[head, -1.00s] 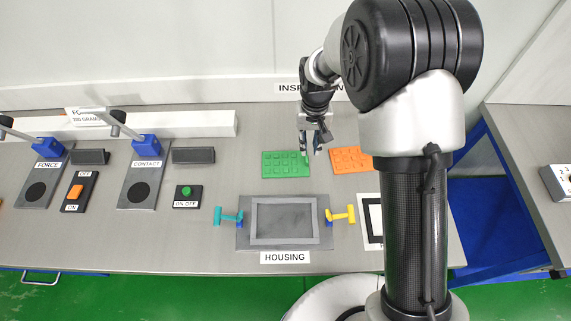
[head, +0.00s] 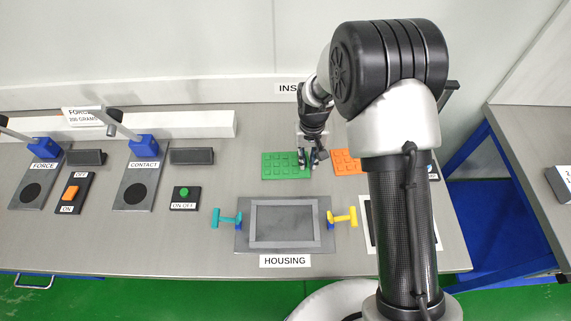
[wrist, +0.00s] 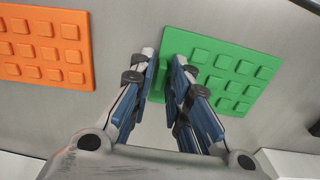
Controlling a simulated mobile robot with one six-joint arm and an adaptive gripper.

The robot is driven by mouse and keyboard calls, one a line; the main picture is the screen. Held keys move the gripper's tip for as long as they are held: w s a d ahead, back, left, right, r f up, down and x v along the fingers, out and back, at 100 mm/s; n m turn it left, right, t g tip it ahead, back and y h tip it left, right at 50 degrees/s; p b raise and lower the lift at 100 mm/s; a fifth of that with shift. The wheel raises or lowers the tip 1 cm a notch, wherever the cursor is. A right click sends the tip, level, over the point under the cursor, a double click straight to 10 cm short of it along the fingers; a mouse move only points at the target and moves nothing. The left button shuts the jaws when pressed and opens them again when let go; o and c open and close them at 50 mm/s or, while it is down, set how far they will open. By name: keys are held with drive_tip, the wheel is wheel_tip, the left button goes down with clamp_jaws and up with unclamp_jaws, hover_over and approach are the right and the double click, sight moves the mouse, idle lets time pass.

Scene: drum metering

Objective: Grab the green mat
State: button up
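The green mat (head: 283,166) lies flat on the grey bench, a rectangle with rows of raised squares. It also shows in the wrist view (wrist: 236,72). My gripper (head: 309,164) is low at the mat's right edge in the head view. In the wrist view my gripper (wrist: 164,62) has its fingers apart, with a gap between them. One finger is over the mat's edge strip and the other is beside the mat, above bare bench. Whether the fingertips touch the mat or bench cannot be told.
An orange mat (head: 346,161) lies right of the green one, partly hidden by my arm; it also shows in the wrist view (wrist: 45,47). The housing plate (head: 243,240) with teal and yellow handles is in front. Contact and force stations stand left.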

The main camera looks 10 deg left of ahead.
clamp_jaws()
drive_tip(key=shift+r, duration=0.1)
